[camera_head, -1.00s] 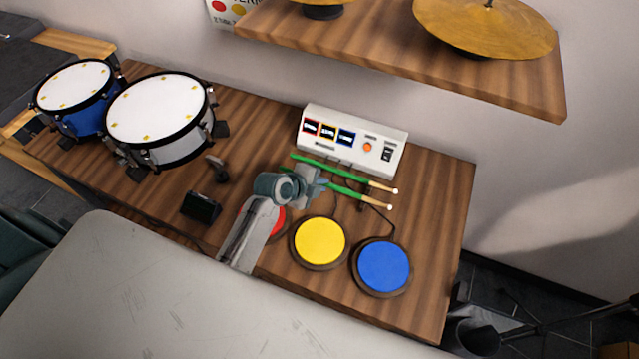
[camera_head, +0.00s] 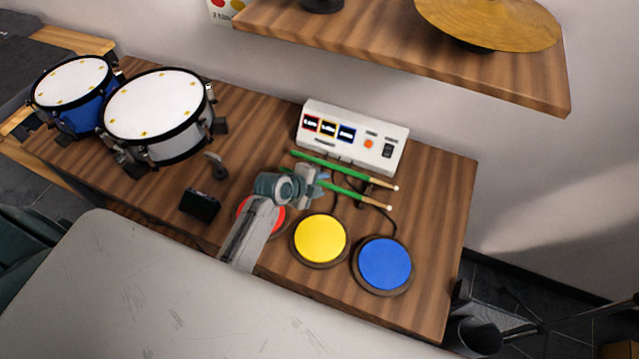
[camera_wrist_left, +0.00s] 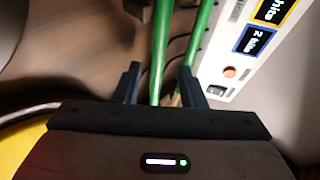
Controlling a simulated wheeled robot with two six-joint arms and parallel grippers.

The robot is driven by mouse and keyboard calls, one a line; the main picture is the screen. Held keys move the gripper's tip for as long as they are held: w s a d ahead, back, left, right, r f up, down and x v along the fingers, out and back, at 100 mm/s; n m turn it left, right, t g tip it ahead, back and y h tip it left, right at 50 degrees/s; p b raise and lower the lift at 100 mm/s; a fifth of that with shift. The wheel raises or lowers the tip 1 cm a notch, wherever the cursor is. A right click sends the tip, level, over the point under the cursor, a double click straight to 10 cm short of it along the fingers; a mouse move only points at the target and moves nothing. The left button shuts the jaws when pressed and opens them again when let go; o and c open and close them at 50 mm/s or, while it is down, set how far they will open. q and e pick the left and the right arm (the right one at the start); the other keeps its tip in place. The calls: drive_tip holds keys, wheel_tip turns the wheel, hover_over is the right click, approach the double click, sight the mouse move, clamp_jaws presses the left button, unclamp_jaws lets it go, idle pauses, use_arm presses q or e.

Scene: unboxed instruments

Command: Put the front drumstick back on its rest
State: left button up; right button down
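Two green drumsticks with pale tips lie side by side in front of the white drum module (camera_head: 354,138). The front drumstick (camera_head: 350,192) passes under my left gripper (camera_head: 318,184), which hides its left part. The rear drumstick (camera_head: 335,165) lies closer to the module. Small dark supports show near the tip ends; whether the front stick sits in its rest (camera_head: 361,203) I cannot tell. In the left wrist view, my left gripper (camera_wrist_left: 160,85) is open, with the front drumstick (camera_wrist_left: 160,50) between its fingers and a gap on each side. The rear drumstick (camera_wrist_left: 201,40) runs by the right finger.
Red (camera_head: 272,214), yellow (camera_head: 320,238) and blue (camera_head: 384,264) pads stand in front of the sticks. A white-shelled drum (camera_head: 155,115), a blue drum (camera_head: 75,93) and a small black box (camera_head: 200,204) are to the left.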

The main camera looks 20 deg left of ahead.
use_arm(q)
drive_tip(key=shift+s+a+r, duration=0.1)
drive_tip(key=shift+s, duration=0.1)
drive_tip(key=b+v, duration=0.1)
drive_tip(key=v, duration=0.9)
drive_tip(key=shift+b, duration=0.4)
drive_tip(key=shift+s+r, duration=0.15)
